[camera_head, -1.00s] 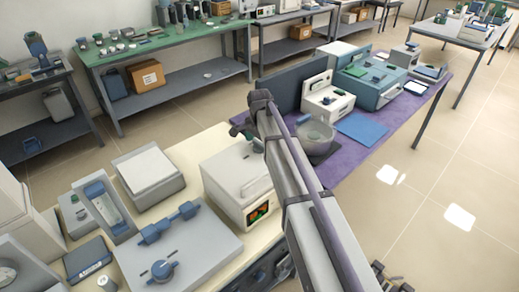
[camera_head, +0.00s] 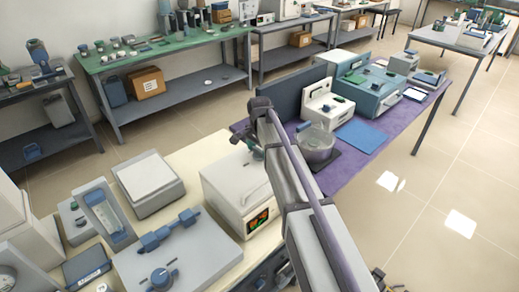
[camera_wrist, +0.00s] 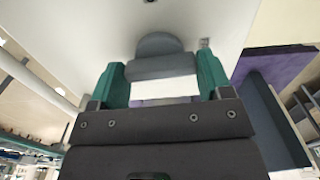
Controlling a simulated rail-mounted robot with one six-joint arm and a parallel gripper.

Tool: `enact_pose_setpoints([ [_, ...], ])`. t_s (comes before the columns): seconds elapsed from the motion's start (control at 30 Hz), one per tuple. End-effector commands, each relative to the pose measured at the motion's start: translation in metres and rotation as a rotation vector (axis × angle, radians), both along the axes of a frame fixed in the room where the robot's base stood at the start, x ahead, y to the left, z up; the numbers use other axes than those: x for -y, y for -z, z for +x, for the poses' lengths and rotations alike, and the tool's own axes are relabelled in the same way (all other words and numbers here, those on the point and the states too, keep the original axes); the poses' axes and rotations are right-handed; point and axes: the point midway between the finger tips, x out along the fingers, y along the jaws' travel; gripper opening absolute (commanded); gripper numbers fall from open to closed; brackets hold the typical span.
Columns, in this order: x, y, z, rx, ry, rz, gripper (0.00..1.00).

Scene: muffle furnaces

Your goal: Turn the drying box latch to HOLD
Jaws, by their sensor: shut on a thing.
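The drying box appears to be the white box (camera_head: 222,180) with a lit display on its front, near the right end of the cream bench; I see no label naming it. In the wrist view, a white surface (camera_wrist: 205,18) lies under my gripper. My gripper (camera_wrist: 163,75) has two green fingers, one on each side of a grey, round-ended piece (camera_wrist: 160,46), probably the latch, and is shut on it. The piece's pointing direction and any HOLD mark cannot be read. In the head view my arm hides most of the gripper, above the box's far side.
A scale (camera_head: 148,180) and a grey unit with a blue knob (camera_head: 190,262) stand left of the box. Open floor lies at the right.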

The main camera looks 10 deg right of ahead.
Motion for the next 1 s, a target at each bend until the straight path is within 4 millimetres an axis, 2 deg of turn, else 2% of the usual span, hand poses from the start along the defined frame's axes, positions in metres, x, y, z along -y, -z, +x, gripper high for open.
enact_pose_setpoints([
  [0.27,0.0001,0.0001,-0.0001,0.000,-0.158,0.000,0.49],
  [1.0,0.0001,0.0002,-0.0003,0.000,-0.850,0.000,0.49],
])
